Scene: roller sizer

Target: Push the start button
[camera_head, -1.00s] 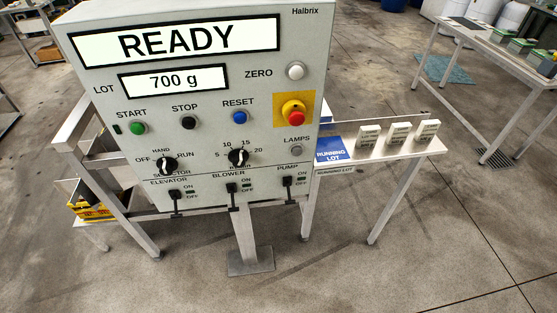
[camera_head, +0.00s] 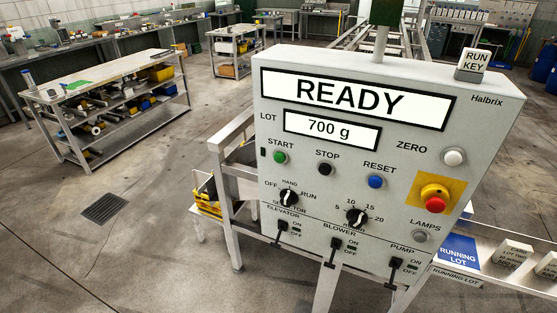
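The control panel (camera_head: 470,130) stands right of centre in the head view, its face toward me. The green START button (camera_head: 280,157) is at its left, under the word START. The black STOP button (camera_head: 325,169) and blue RESET button (camera_head: 375,182) are to its right. The large display (camera_head: 350,97) reads READY and the lot display (camera_head: 331,129) reads 700 g. The selector knob (camera_head: 289,198) sits below START, among OFF, HAND and RUN; its exact setting is hard to tell. My gripper is not in view.
A red emergency button (camera_head: 435,205) on a yellow plate is at the panel's right. A RUN KEY block (camera_head: 475,63) stands on top. A side shelf (camera_head: 500,290) holds blocks and a RUNNING LOT card (camera_head: 457,252). A workbench (camera_head: 100,70) is at left, with clear floor before it.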

